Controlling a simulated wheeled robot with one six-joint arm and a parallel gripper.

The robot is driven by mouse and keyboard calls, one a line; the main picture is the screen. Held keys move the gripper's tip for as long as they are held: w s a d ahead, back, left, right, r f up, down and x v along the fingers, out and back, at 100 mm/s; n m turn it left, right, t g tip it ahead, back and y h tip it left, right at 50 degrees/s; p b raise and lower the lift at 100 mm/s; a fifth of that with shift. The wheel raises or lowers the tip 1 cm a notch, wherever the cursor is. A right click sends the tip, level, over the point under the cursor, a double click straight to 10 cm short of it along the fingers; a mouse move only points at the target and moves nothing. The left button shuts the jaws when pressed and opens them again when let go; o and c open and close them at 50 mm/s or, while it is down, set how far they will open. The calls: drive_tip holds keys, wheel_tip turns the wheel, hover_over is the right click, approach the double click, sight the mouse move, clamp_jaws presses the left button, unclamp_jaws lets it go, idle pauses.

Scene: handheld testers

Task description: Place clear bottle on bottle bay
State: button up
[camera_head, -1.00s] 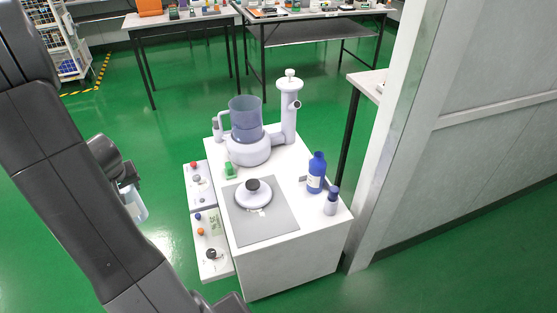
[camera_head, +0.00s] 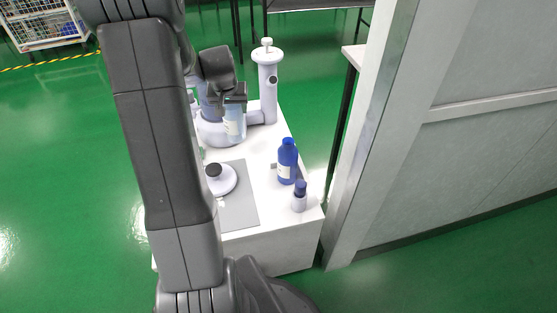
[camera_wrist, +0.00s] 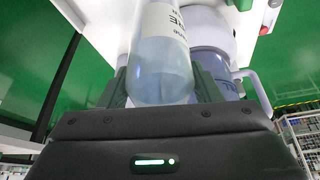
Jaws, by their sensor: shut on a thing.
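My gripper (camera_head: 234,95) is shut on a clear bottle (camera_head: 234,122) with a pale label. The bottle hangs roughly upright above the back part of the white workstation top (camera_head: 262,164), overlapping the pump-like device in the picture. In the wrist view the clear bottle (camera_wrist: 162,72) sits between the two fingers of my gripper (camera_wrist: 163,90). No part is clearly marked as the bottle bay. A blue bottle (camera_head: 287,166) and a small blue-capped bottle (camera_head: 300,199) stand on the right side of the top, apart from the held bottle.
The pale device (camera_head: 268,85) with its upright column stands at the back of the top. A round black-knobbed dish (camera_head: 220,181) rests on a grey mat (camera_head: 243,206), partly behind my arm. A wall panel (camera_head: 400,150) rises close on the right.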

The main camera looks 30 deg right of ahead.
drive_tip(key=s+d+m+b, duration=0.25)
drive_tip(key=s+d, duration=0.35)
drive_tip(key=d, duration=0.7)
wheel_tip(320, 180, down, 10)
drive_tip(key=b, duration=0.2)
drive_tip(key=shift+s+g+h, duration=0.15)
drive_tip(key=shift+g+h, duration=0.25)
drive_tip(key=shift+m, duration=0.25)
drive_tip(key=shift+f, duration=0.2)
drive_tip(key=o, duration=1.3)
